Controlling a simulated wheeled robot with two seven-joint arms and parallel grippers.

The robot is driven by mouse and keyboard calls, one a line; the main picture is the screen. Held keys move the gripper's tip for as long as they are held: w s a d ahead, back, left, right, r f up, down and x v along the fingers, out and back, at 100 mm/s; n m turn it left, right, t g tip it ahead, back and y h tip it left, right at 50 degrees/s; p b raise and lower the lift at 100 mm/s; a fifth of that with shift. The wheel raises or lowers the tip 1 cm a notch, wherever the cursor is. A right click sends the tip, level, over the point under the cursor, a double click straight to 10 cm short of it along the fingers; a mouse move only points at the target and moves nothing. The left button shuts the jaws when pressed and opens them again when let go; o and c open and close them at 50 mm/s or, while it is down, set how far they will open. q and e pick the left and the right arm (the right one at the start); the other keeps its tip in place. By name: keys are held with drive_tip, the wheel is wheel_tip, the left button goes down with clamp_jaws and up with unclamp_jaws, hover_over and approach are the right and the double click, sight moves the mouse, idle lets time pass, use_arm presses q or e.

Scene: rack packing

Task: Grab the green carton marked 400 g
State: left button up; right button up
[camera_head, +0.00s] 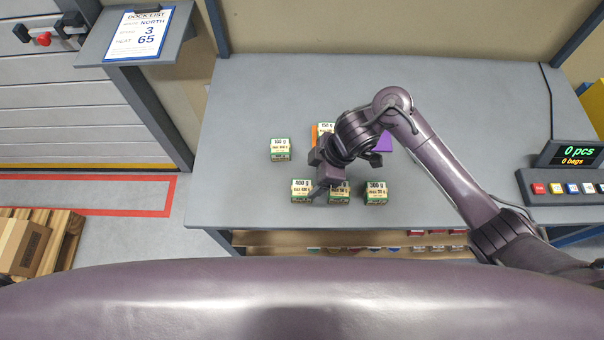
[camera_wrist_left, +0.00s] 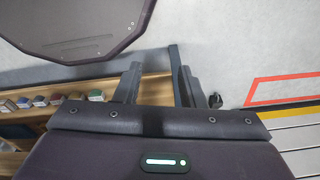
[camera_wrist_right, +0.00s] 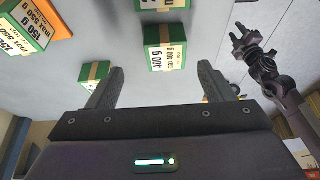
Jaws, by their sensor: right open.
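The green carton marked 400 g (camera_head: 301,190) stands near the table's front edge, leftmost in a row of cartons. In the right wrist view the carton (camera_wrist_right: 165,48) lies beyond the gap between my right gripper's fingers, apart from them. My right gripper (camera_wrist_right: 157,88) is open and empty; in the head view it hangs above the cartons, just up and right of the 400 g one. My left gripper (camera_wrist_left: 156,88) is open and empty in the left wrist view, away from the cartons.
Beside it stand a carton (camera_head: 339,197) with a partly hidden label and a 300 g carton (camera_head: 376,192). A 100 g carton (camera_head: 280,149) and a 150 g carton (camera_head: 325,128) stand farther back. A purple item (camera_head: 384,142) is partly covered by my arm. The table's left (camera_head: 235,110) is clear.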

sight(302, 187)
drive_tip(key=f, duration=0.1)
drive_tip(key=a+f, duration=0.1)
drive_tip(key=s+a+f, duration=0.1)
drive_tip(key=shift+f, duration=0.25)
drive_tip(key=x, duration=0.2)
drive_tip(key=shift+a+f, duration=0.1)
drive_tip(key=shift+f, duration=0.15)
drive_tip(key=shift+w+a+f, duration=0.1)
drive_tip(key=shift+f, duration=0.15)
drive_tip(key=shift+c, duration=0.2)
drive_tip(key=c, duration=1.2)
use_arm(q)
drive_tip(key=s, duration=0.3)
use_arm(e)
drive_tip(key=shift+w, duration=0.1)
drive_tip(key=shift+c, duration=0.6)
drive_tip(key=shift+r, duration=0.1)
